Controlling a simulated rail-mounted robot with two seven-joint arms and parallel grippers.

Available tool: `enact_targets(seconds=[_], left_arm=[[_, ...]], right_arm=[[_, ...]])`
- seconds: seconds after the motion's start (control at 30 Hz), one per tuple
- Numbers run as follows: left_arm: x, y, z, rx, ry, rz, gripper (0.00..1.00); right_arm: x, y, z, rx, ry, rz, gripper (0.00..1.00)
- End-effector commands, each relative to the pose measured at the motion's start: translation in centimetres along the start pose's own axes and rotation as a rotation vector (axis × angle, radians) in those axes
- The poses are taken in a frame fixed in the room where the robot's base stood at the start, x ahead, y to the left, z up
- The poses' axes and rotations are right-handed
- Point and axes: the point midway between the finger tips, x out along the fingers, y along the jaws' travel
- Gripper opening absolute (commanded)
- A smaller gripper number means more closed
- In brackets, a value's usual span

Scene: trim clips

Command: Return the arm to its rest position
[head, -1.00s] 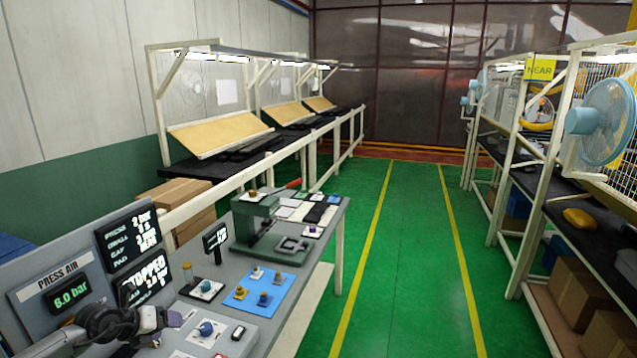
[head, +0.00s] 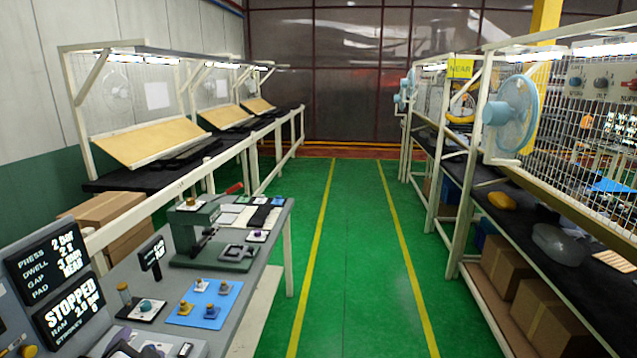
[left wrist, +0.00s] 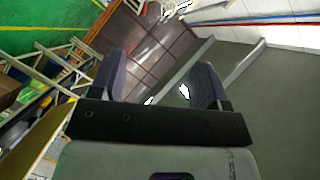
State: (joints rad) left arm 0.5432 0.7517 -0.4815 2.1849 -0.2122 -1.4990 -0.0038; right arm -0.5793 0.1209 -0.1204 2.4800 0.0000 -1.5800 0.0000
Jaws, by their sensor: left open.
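My left gripper (left wrist: 158,84) is open in the left wrist view, its two dark fingers wide apart with nothing between them. Behind the fingers are a brown panelled surface and a grey wall. In the head view, a dark part of the left gripper (head: 128,346) shows at the bottom edge, low over the front of the grey bench (head: 240,300); the rest is cut off. My right gripper is not in view.
The bench carries a green press (head: 197,232), a blue mat (head: 203,303) with several small clips, and black display screens (head: 68,304). A shelf rack (head: 462,200) with a fan stands at right. The green aisle (head: 350,250) is clear.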

Motion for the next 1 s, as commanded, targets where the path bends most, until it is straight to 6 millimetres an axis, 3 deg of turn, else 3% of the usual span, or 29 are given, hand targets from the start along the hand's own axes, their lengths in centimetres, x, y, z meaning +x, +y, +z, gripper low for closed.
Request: enact_targets(seconds=[0.03, 0.2, 0.37, 0.5, 0.8, 0.97, 1.0], left_arm=[[-2.1, 3.5, 0.9, -0.055, -0.024, 0.122, 0.69], [-8.4, 11.4, 3.5, -0.219, -0.057, 0.431, 0.69], [-13.2, 16.5, 7.5, -0.352, -0.15, 0.59, 0.69], [-17.0, 20.9, 12.2, -0.431, -0.301, 0.692, 0.69], [-24.8, 27.5, 19.4, -0.464, -0.563, 0.851, 0.69], [-28.4, 29.2, 22.7, -0.432, -0.666, 0.902, 0.69], [-28.8, 28.3, 22.2, -0.431, -0.669, 0.904, 0.69]], right_arm=[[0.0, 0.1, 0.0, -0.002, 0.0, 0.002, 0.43], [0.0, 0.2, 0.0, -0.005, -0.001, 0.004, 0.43], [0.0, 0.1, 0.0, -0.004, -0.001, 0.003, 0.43], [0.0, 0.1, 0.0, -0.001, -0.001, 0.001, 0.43], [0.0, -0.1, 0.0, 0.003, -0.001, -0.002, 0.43], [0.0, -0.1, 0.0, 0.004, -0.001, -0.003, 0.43], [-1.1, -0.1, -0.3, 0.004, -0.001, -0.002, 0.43]])
